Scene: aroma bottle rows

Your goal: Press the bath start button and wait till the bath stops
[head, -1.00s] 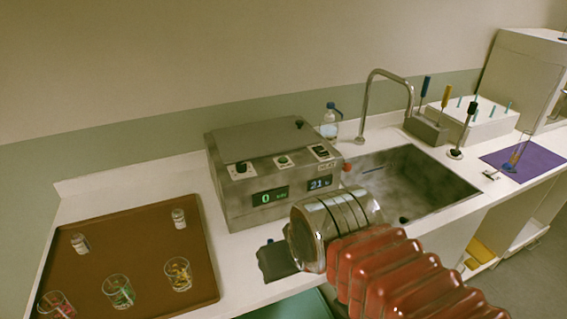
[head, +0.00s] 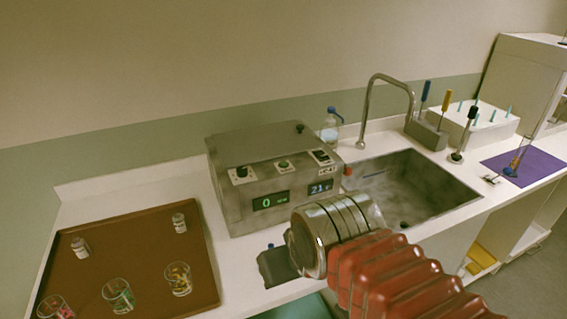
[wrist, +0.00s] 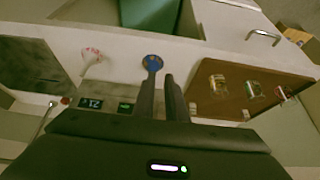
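The grey bath unit (head: 240,205) stands on the counter, with its lid shut. A green button (head: 284,165) sits on its sloped panel between a dark knob (head: 241,172) and a switch (head: 321,156). The front displays read 0 in green (head: 270,200) and about 21 in blue (head: 320,187). My dark gripper is low in front of the unit, partly hidden by my arm in the head view. In the wrist view its two fingers (wrist: 160,97) stand slightly apart with a narrow gap. A blue round-ended item (wrist: 152,64) shows by the left fingertip; contact is unclear.
A brown tray (head: 130,245) with glasses and small jars lies left of the unit. A sink (head: 410,185) with a tap is right of it. A blue-topped bottle (head: 331,128) stands behind. A red-white item (wrist: 91,56) shows in the wrist view.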

